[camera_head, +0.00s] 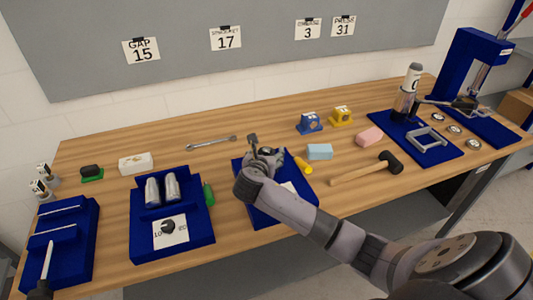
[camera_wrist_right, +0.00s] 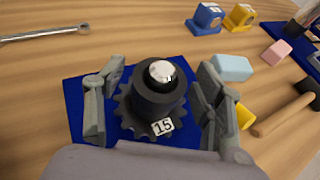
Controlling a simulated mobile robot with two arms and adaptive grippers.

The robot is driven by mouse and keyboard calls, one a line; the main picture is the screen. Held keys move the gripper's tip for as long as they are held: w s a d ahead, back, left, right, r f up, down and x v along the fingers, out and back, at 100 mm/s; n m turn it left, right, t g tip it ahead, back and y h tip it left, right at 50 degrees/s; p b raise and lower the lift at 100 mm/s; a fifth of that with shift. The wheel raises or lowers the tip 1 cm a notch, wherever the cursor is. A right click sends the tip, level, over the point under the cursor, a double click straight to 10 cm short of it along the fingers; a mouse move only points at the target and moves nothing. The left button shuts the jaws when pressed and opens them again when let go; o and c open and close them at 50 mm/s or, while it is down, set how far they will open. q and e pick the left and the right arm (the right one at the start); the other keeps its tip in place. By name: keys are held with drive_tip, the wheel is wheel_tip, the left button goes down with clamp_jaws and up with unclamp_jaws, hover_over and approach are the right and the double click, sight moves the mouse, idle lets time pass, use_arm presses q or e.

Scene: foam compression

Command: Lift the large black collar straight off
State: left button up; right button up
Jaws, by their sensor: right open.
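In the right wrist view, the large black collar (camera_wrist_right: 157,102) stands upright around a bright silver shaft end (camera_wrist_right: 162,72). My right gripper (camera_wrist_right: 154,96) is open, with one finger on each side of the collar and gaps showing between. In the head view, my right gripper (camera_head: 263,157) is over the middle blue mat (camera_head: 258,213), and my wrist hides most of the collar. My left gripper does not show.
A wrench (camera_head: 212,143) lies behind. A blue tray (camera_head: 142,248) with two silver cylinders (camera_head: 171,187) stands left.

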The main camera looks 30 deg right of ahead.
drive_tip(key=c, duration=1.2)
